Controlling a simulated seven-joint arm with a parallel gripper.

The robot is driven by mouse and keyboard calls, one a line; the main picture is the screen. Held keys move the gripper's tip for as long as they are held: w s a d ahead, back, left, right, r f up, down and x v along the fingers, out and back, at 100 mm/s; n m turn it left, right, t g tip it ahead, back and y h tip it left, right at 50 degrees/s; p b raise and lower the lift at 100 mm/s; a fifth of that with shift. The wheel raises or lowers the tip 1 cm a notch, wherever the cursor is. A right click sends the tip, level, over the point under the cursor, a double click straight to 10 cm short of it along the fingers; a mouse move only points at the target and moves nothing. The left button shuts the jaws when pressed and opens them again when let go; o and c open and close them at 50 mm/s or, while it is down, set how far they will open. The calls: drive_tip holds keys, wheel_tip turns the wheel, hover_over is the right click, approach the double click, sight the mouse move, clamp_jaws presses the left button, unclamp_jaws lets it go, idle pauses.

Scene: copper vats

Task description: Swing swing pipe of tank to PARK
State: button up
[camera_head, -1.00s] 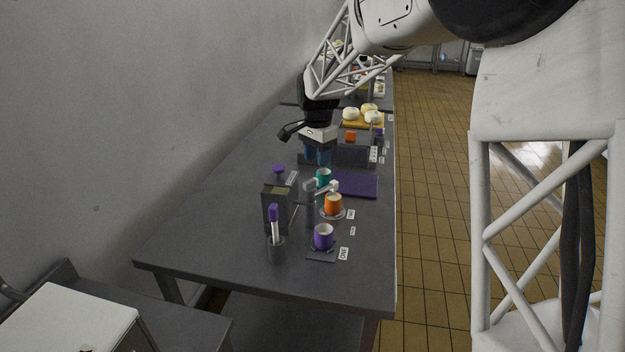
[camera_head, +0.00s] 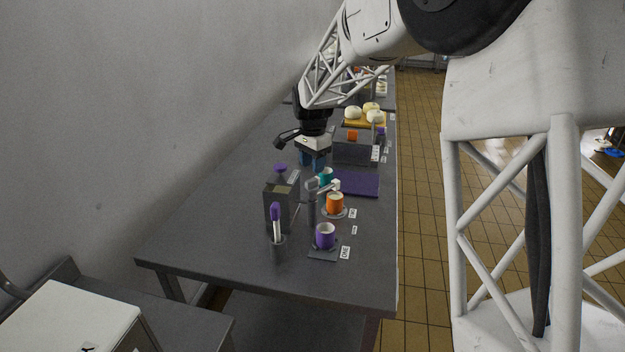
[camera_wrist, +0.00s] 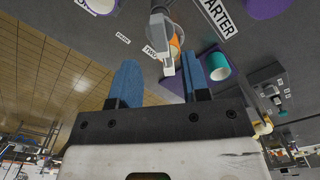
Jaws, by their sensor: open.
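The tank (camera_head: 282,206) is a dark grey box with a purple knob on top, standing on the table. Its swing pipe (camera_head: 312,207) is a grey upright beside it, with a pale arm (camera_head: 325,186) reaching right above the orange cup (camera_head: 335,203). My gripper (camera_head: 313,159), with blue fingers, is open and empty, above and behind the pipe. In the wrist view the swing pipe (camera_wrist: 160,28) shows between the open fingers (camera_wrist: 160,62), apparently beyond them; contact cannot be told. A small label (camera_wrist: 123,38) seems to read PARK, but is hard to read. The TWO label (camera_wrist: 150,52) is beside the orange cup.
A teal cup (camera_head: 325,175) stands just behind the pipe arm, and a purple cup (camera_head: 325,236) in front. A holder (camera_head: 277,249) with a purple-topped tool stands near the tank. A purple mat (camera_head: 356,184) lies at right. The table's front left is clear.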

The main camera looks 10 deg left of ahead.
sight(312, 179)
drive_tip(key=shift+f, duration=2.8)
drive_tip(key=shift+c, duration=0.4)
clamp_jaws()
